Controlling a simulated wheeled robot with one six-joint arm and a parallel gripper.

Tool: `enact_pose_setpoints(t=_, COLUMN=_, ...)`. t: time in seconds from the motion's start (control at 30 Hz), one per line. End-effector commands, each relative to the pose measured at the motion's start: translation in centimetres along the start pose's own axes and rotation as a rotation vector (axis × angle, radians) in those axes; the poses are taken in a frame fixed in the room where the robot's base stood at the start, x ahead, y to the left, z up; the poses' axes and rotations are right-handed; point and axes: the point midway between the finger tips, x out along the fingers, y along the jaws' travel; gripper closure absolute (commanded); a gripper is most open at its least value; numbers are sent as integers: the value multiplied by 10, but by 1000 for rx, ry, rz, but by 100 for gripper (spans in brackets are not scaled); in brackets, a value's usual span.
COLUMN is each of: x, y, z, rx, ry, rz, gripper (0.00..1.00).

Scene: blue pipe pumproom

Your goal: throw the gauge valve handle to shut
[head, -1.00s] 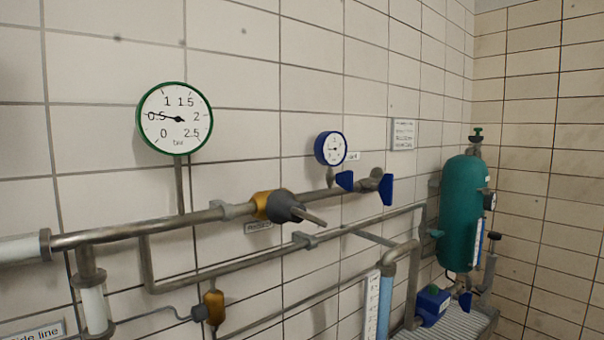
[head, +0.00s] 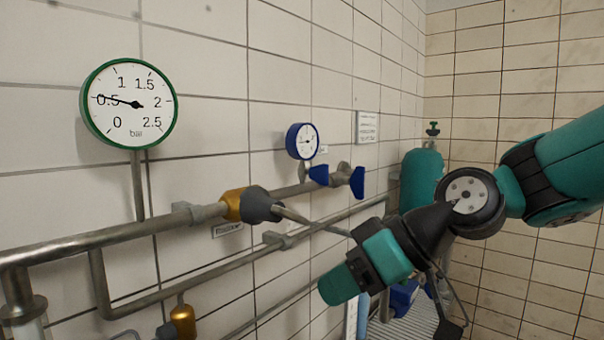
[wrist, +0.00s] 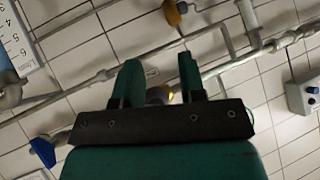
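A brass valve body (head: 233,205) with a dark grey hub sits on the upper pipe. Its grey lever (head: 293,215) sticks out from the wall toward lower right. A blue handle (head: 357,182) sits further right on that pipe, below the small blue gauge (head: 302,141); it also shows in the wrist view (wrist: 42,152). I cannot tell for certain which is the gauge valve handle. My gripper (head: 352,265) is close to the lever's outer end. In the wrist view, its fingers (wrist: 158,78) are apart, with the valve hub (wrist: 158,94) seen between them; the lever is mostly hidden.
A large green-rimmed gauge (head: 130,104) hangs at the left. A lower pipe (head: 185,284) runs beneath the valve, with a small brass fitting (head: 182,322) under it. A teal tank (head: 421,180) stands at the right behind my arm. The wall is tiled white.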

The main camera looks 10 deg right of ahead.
Motion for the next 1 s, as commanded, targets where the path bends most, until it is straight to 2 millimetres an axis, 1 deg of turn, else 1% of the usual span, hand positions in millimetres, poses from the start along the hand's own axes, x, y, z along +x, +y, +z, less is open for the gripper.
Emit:
enact_pose_setpoints(t=0.03, x=-9, y=33, z=-22, rx=-20, ry=136, rz=33, gripper=63)
enact_pose_setpoints(t=0.07, x=-17, y=48, z=-36, rx=-42, ry=217, rz=52, gripper=63)
enact_pose_setpoints(t=0.1, x=-30, y=68, z=-52, rx=-71, ry=317, rz=81, gripper=63)
enact_pose_setpoints(t=0.17, x=-52, y=95, z=-71, rx=-108, ry=450, rz=131, gripper=63)
enact_pose_setpoints(t=0.2, x=-68, y=110, z=-80, rx=-131, ry=526, rz=164, gripper=63)
enact_pose_setpoints(t=0.3, x=-99, y=136, z=-94, rx=-173, ry=661, rz=235, gripper=63)
enact_pose_setpoints(t=0.37, x=-111, y=144, z=-98, rx=-187, ry=708, rz=262, gripper=63)
enact_pose_setpoints(t=0.43, x=-116, y=149, z=-104, rx=-195, ry=735, rz=276, gripper=63)
enact_pose_setpoints(t=0.57, x=-108, y=150, z=-118, rx=-200, ry=741, rz=274, gripper=63)
enact_pose_setpoints(t=0.67, x=-94, y=153, z=-132, rx=-199, ry=738, rz=272, gripper=63)
enact_pose_setpoints(t=1.0, x=-38, y=166, z=-186, rx=-198, ry=736, rz=272, gripper=63)
